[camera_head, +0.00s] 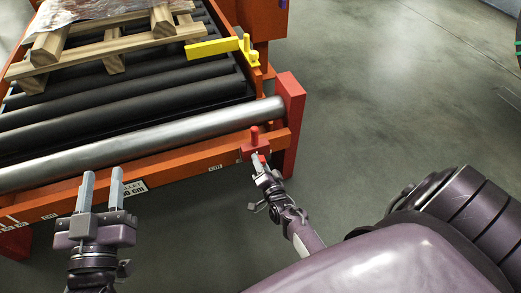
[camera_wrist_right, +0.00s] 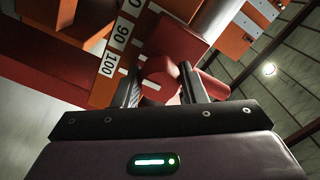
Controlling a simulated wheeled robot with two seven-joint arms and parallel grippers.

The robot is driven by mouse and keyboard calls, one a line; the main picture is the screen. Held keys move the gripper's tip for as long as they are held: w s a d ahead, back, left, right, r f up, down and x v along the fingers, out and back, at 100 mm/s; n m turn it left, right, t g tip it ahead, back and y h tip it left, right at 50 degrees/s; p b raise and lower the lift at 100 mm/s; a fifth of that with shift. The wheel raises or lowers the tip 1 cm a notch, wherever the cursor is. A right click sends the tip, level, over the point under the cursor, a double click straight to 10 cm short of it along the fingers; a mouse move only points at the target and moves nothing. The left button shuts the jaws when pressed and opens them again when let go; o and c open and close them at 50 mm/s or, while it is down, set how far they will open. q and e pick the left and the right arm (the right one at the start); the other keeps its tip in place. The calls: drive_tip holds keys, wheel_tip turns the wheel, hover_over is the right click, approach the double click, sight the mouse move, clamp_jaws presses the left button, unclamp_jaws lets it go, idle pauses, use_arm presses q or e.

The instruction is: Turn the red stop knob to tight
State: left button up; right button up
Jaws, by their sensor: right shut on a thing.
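The red stop (camera_head: 253,149) sits on the orange front rail, near its right end, with a red peg standing up from it. Its red knob (camera_wrist_right: 160,72) faces my right wrist camera and has a small white mark on it. My right gripper (camera_head: 260,164) reaches the stop from the front. In the right wrist view its two dark fingers (camera_wrist_right: 160,85) are on either side of the knob, shut on it. My left gripper (camera_head: 102,188) is open and empty, its fingers apart, in front of the rail further left.
A number scale (camera_wrist_right: 121,34) runs along the rail beside the stop. A steel roller (camera_head: 150,142) lies behind the rail, ending at a red end plate (camera_head: 290,100). A yellow arm (camera_head: 215,47) and a wooden pallet (camera_head: 110,45) are on the black rollers.

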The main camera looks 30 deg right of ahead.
use_arm(q)
drive_tip(key=shift+f, duration=0.3)
use_arm(e)
drive_tip(key=o, duration=1)
drive_tip(key=shift+s, duration=0.1)
use_arm(q)
drive_tip(key=s+f+g+y+p, duration=0.1)
drive_tip(key=f+g, duration=0.3)
drive_tip(key=f, duration=0.4)
drive_tip(key=s+f+g+y+p, duration=0.1)
drive_tip(key=s+f+g+y, duration=0.1)
drive_tip(key=s+f+g, duration=0.2)
wheel_tip(320, 180, down, 4)
drive_tip(key=shift+s+a+r, duration=0.15)
drive_tip(key=shift+s+a, duration=0.1)
use_arm(e)
drive_tip(key=v, duration=0.7)
drive_tip(key=shift+s+a, duration=0.1)
drive_tip(key=shift+s, duration=0.2)
